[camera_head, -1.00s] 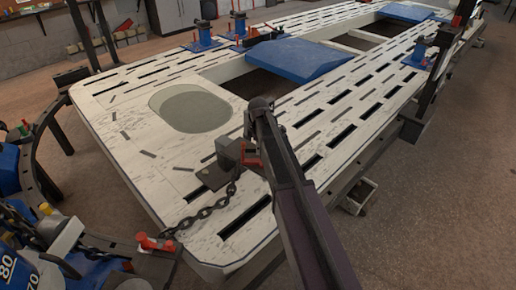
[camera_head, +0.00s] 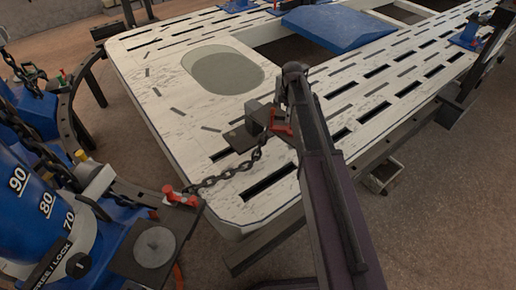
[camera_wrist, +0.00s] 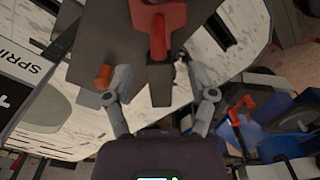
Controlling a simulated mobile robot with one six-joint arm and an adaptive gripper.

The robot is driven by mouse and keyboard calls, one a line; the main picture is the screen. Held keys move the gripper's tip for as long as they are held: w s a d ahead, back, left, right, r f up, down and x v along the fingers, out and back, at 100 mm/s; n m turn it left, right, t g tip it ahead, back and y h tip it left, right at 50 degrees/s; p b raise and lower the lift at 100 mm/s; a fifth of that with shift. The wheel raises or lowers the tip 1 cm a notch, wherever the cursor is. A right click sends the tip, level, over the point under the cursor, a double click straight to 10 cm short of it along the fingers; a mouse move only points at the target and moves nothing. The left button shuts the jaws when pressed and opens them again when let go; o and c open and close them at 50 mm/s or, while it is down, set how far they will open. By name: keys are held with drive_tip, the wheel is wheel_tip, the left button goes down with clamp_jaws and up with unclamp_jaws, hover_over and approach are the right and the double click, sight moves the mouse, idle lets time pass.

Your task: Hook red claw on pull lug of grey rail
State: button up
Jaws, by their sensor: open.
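The red claw (camera_head: 281,124) shows in the head view beside a dark grey block on a flat plate (camera_head: 240,138), which may be part of the grey rail. In the wrist view the red claw (camera_wrist: 158,18) is at the top centre, with a dark grey bar (camera_wrist: 160,85) below it. My open gripper (camera_wrist: 160,82) has one finger on each side of that bar, with gaps showing. A broad grey surface (camera_wrist: 95,35) lies left of the claw. I cannot make out the pull lug. In the head view my dark arm hides part of the claw area.
A chain (camera_head: 222,178) runs from near the claw to a blue pulling tower (camera_head: 32,205) at left, ending by a red knob (camera_head: 180,196). The slotted white bench (camera_head: 150,105) fills the middle. A blue ramp (camera_head: 335,32) stands behind.

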drive_tip(key=shift+r+p, duration=4.95)
drive_tip(key=shift+r, duration=0.15)
drive_tip(key=w+f+m+b, duration=0.2)
drive_tip(key=f+m+b, duration=0.1)
drive_tip(key=m, duration=0.8)
drive_tip(key=w+f+m+b, duration=0.3)
drive_tip(key=m, duration=0.8)
drive_tip(key=shift+w+d, duration=0.2)
drive_tip(key=shift+d, duration=0.25)
drive_tip(key=shift+f+m, duration=0.15)
drive_tip(key=shift+m, duration=0.15)
